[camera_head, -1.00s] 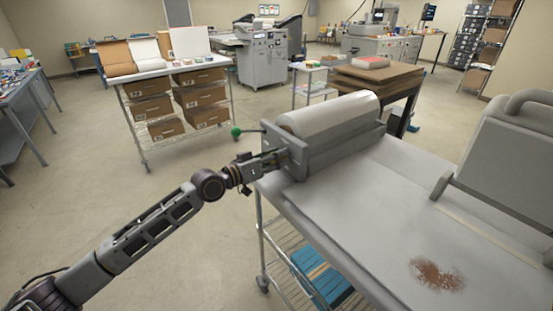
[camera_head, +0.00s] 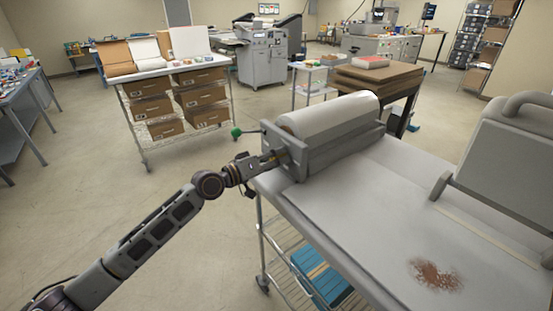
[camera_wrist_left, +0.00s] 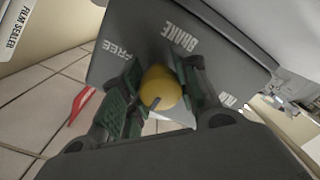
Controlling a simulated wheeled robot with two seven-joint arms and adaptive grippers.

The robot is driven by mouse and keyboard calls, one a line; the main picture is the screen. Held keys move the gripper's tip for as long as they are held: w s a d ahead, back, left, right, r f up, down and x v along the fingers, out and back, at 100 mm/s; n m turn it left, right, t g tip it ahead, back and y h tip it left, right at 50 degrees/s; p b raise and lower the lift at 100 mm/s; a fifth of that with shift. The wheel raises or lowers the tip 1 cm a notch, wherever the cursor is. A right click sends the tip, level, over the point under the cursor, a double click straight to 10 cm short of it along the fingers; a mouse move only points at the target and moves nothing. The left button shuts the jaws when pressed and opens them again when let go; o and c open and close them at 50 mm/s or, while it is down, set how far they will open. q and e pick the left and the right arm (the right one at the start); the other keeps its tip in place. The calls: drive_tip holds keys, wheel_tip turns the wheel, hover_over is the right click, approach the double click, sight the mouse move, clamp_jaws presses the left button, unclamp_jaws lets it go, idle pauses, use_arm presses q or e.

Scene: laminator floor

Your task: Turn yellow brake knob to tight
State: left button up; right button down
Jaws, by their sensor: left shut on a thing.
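The yellow brake knob (camera_wrist_left: 162,88) sits on a grey plate (camera_wrist_left: 130,50) in the left wrist view. The plate reads FREE and BRAKE, with a partly hidden word at the right. A dark pointer mark on the knob's face points down and left in that picture. My left gripper (camera_wrist_left: 158,98) is shut on the knob, one finger on each side. In the head view my left gripper (camera_head: 270,160) meets the near end of the film roll holder (camera_head: 345,143); the knob is mostly hidden there. My right gripper is not in view.
A grey handled cover (camera_head: 505,150) stands at the right. Open floor lies left of the bench.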

use_arm(q)
drive_tip(key=o, duration=1.1)
drive_tip(key=shift+v, duration=6)
